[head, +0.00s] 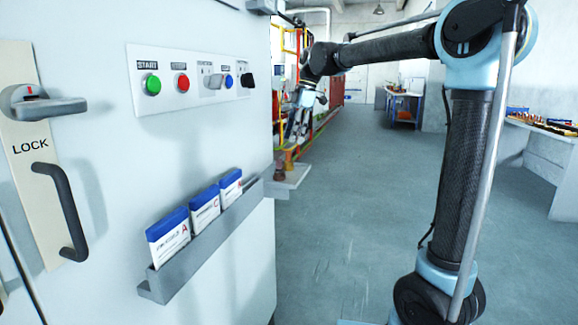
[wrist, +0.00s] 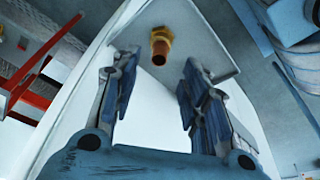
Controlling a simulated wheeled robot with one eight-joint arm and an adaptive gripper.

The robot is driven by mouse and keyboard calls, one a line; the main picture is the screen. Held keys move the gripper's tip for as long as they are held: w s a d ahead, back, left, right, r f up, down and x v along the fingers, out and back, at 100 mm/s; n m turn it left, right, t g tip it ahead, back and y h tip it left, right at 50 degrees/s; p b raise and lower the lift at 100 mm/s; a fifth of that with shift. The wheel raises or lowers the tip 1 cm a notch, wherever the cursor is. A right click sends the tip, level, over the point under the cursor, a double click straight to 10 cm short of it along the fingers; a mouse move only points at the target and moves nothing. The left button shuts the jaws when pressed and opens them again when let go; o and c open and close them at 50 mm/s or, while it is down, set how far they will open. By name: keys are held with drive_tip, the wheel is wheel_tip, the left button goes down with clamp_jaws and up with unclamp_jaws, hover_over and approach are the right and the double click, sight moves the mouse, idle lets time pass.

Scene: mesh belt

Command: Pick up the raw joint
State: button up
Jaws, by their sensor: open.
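The raw joint (wrist: 160,47) is a small brass and copper-coloured fitting in the wrist view, on a pale shelf. It shows beyond my gripper (wrist: 159,78), roughly centred between the two fingers. The fingers are spread apart with nothing between them. In the head view my gripper (head: 299,122) hangs above the small shelf (head: 294,177) at the side of the white cabinet. Small copper-brown shapes on that shelf are partly hidden by the cabinet's edge, and I cannot tell their exact outline.
The white cabinet (head: 105,130) fills the left, with buttons, a lock handle (head: 62,210) and a rack (head: 205,240) of blue-topped packets. A workbench (head: 541,130) stands at the right. The grey floor (head: 370,200) between is clear.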

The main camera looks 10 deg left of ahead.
sight(289, 152)
drive_tip(key=shift+x, duration=3.55)
drive_tip(key=shift+a, duration=0.1)
drive_tip(key=shift+c, duration=0.5)
clamp_jaws()
